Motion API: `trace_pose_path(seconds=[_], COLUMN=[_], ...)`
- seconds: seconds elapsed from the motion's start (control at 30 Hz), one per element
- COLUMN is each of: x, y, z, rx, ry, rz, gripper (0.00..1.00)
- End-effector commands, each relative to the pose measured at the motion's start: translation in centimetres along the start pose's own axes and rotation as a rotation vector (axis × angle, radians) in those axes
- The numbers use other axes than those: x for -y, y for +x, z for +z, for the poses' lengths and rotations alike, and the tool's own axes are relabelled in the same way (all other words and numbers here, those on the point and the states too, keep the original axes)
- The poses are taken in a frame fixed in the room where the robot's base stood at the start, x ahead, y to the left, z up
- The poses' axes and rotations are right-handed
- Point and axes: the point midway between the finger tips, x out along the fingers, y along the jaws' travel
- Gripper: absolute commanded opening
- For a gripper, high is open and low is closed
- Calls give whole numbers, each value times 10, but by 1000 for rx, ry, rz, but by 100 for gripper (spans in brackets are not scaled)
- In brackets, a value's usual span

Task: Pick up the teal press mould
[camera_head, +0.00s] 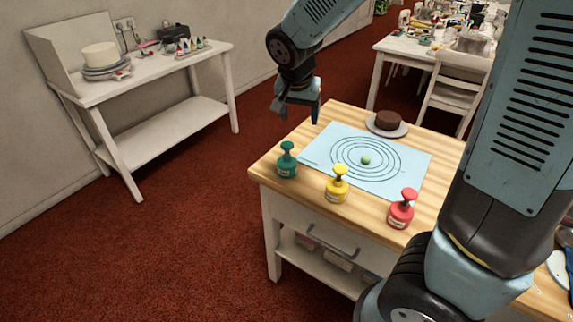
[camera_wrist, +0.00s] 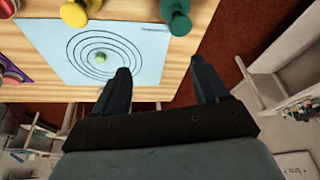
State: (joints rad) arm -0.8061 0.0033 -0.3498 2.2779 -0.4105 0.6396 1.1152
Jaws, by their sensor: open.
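The teal press mould (camera_head: 287,161) stands upright at the left end of the wooden table, beside the blue mat. It also shows at the top of the wrist view (camera_wrist: 176,14), partly cut by the frame edge. My gripper (camera_head: 299,110) is above and beyond the table's far left corner, apart from the mould. In the wrist view my gripper (camera_wrist: 160,75) has its two fingers spread with nothing between them.
A yellow mould (camera_head: 337,185) and a red mould (camera_head: 402,209) stand along the near edge. The blue mat (camera_head: 413,158) bears rings and a small green ball (camera_head: 366,160). A brown cake (camera_head: 388,119) sits on a plate behind. A white side table (camera_head: 152,78) stands left.

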Motion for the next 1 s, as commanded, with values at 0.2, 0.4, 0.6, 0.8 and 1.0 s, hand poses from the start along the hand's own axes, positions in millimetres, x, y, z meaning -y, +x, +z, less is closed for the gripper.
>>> trace_pose_path(seconds=[0.2, 0.4, 0.6, 0.8, 1.0], x=[40, 48, 46, 46, 45], y=[26, 38, 68, 97, 114], z=[11, 14, 13, 12, 11], rx=[-29, -39, -38, -38, -39], ry=[19, 27, 28, 27, 27], rz=[27, 32, 35, 33, 31], gripper=[74, 74, 74, 74, 74])
